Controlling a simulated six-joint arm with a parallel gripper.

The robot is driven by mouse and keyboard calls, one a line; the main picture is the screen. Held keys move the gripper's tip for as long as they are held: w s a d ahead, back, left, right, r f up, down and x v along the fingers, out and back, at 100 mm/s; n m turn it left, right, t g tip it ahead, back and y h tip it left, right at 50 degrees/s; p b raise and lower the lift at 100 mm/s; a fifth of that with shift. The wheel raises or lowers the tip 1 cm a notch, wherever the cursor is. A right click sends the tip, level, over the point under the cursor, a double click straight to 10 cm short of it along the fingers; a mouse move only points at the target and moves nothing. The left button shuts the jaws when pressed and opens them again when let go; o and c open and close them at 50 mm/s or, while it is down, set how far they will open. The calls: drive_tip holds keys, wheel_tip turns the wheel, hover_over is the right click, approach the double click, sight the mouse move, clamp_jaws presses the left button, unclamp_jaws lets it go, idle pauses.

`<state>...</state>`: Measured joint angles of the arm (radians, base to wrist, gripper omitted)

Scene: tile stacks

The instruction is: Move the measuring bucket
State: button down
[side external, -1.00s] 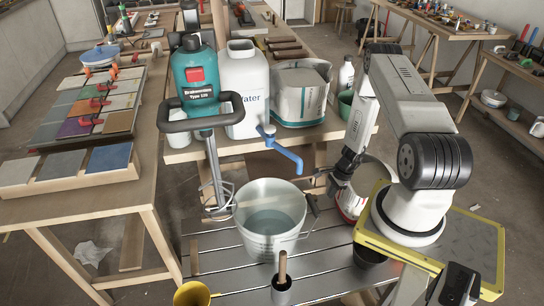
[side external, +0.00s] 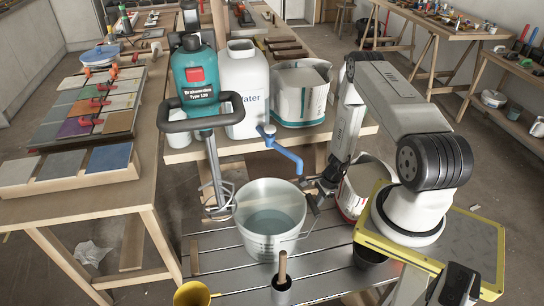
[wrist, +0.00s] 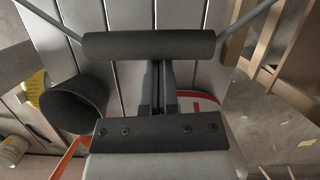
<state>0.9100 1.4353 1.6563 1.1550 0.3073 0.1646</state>
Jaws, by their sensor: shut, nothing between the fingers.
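The metal bucket (side external: 265,238), which I take as the measuring bucket, stands upright on the slatted metal table with water in it. Its wire handle has a dark grip (side external: 313,206) and leans to the right. My gripper (side external: 322,188) is at the right of the bucket, close to this grip. In the wrist view the dark grip (wrist: 150,45) lies across the tips of my gripper (wrist: 158,68). The fingers are together with nothing between them. I cannot tell whether they touch the grip. The bucket's body is outside the wrist view.
A white tub with red marks (side external: 360,188) stands close behind my gripper. A black container (side external: 370,255) is near my base. A blue tap (side external: 280,148) reaches over the bucket, and a mixer (side external: 205,105) stands at left. A yellow jug (side external: 192,294) is in front.

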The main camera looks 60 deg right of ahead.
sight(298, 214)
drive_tip(key=shift+w+a, duration=1)
drive_tip(key=shift+a, duration=0.35)
drive_tip(key=shift+w+a, duration=1)
drive_tip(key=shift+a, duration=0.3)
drive_tip(key=shift+r, duration=0.15)
drive_tip(key=v, duration=0.7)
drive_tip(key=shift+r, duration=0.25)
drive_tip(key=shift+s, duration=0.15)
